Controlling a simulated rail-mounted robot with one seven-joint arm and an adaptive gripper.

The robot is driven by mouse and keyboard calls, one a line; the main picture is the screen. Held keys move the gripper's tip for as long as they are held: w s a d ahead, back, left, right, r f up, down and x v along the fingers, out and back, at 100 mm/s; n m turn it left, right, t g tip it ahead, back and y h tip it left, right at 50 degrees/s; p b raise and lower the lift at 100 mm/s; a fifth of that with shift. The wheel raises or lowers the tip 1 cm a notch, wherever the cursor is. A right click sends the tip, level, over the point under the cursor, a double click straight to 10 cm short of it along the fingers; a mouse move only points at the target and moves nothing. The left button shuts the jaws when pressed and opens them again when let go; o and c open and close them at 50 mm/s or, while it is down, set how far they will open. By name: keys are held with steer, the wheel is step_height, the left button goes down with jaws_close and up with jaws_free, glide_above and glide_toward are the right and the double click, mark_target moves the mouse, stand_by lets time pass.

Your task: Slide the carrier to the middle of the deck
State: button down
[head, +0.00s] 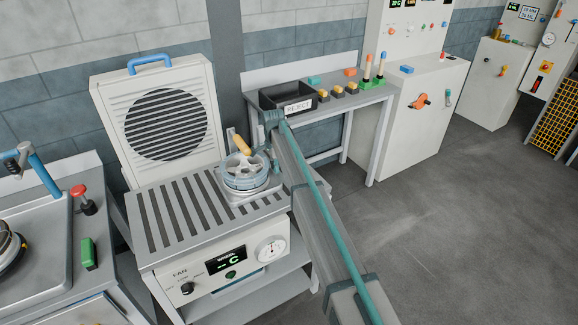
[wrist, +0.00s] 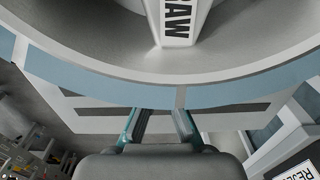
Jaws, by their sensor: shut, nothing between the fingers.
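The carrier (head: 262,194), a pale square tray, sits at the right end of the slatted deck (head: 150,238). A grey spoked wheel with a blue rim (head: 242,182) rests on it and hides most of it. My gripper (head: 276,166) is at the right side of the wheel and carrier, partly hidden by my arm.
The deck left of the carrier is clear. A fan panel (head: 125,125) stands behind it. A yellow-handled item (head: 241,145) shows behind the wheel. A reject bin (head: 270,99) sits on the back table. A sink unit (head: 40,220) is at left.

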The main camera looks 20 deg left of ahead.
mark_target(227, 191)
steer(key=s+a, duration=0.4)
steer(key=s, duration=0.1)
steer(key=s+a+b, duration=0.1)
steer(key=s+a, duration=0.3)
steer(key=s, duration=0.2)
steer(key=s+a+b, duration=0.1)
steer(key=s+a, duration=0.4)
steer(key=shift+s, duration=0.15)
steer(key=shift+d, duration=0.1)
